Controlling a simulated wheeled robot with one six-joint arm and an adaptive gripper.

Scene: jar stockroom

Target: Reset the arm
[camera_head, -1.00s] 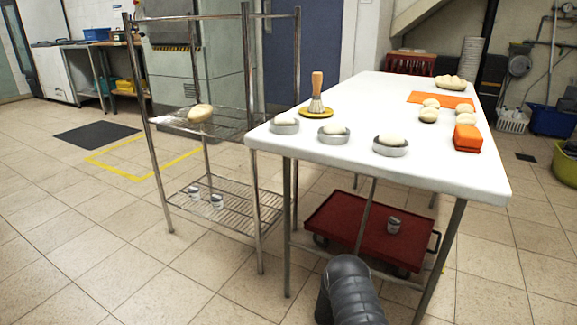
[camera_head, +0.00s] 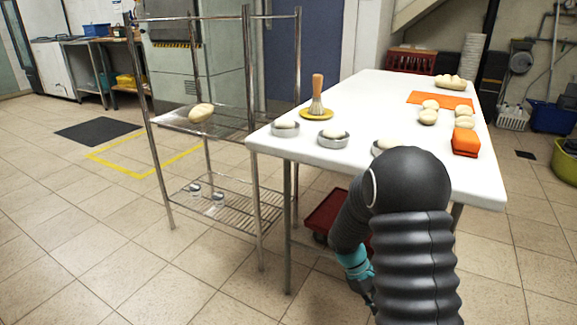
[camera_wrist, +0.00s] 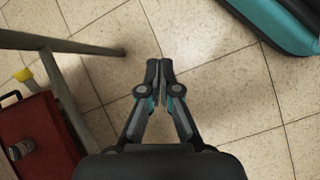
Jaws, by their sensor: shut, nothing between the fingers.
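My gripper shows in the wrist view (camera_wrist: 159,75), shut and empty, with its fingertips together above bare floor tiles. In the head view my arm is bent at the lower right, in front of the white table (camera_head: 395,92). The arm's teal wrist part hangs below table height, and the fingertips cannot be made out clearly there.
A steel rack (camera_head: 250,160) with a dough piece (camera_head: 200,113) stands left of the table. Dough in rings (camera_head: 333,138), a brush (camera_head: 317,95) and an orange block (camera_head: 465,142) are on the table. A red trolley (camera_head: 322,213) is under it, also in the wrist view (camera_wrist: 40,150).

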